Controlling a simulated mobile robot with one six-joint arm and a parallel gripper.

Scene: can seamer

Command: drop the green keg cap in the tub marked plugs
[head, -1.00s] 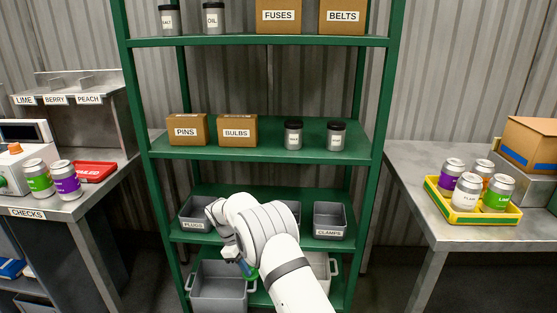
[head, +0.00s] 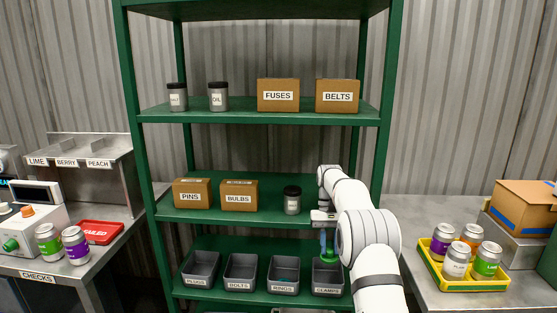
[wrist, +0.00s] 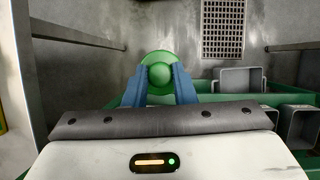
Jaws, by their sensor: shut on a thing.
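My gripper (head: 325,243) is shut on the green keg cap (wrist: 158,72); its blue fingers grip the cap from both sides in the wrist view. In the head view the green cap (head: 328,258) shows below the fingers, at the clamps tub on the right of the lower shelf. I cannot tell its exact height over that tub. The grey plugs tub (head: 196,281) stands at the left end of the same shelf, well to the left of my gripper. It looks empty from here.
Between them stand the bolts tub (head: 240,285) and the rings tub (head: 283,288); the clamps tub (head: 328,291) is partly hidden by the cap. The shelf above holds the pins box (head: 192,196), the bulbs box (head: 239,197) and a jar (head: 292,201). Green posts flank the rack.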

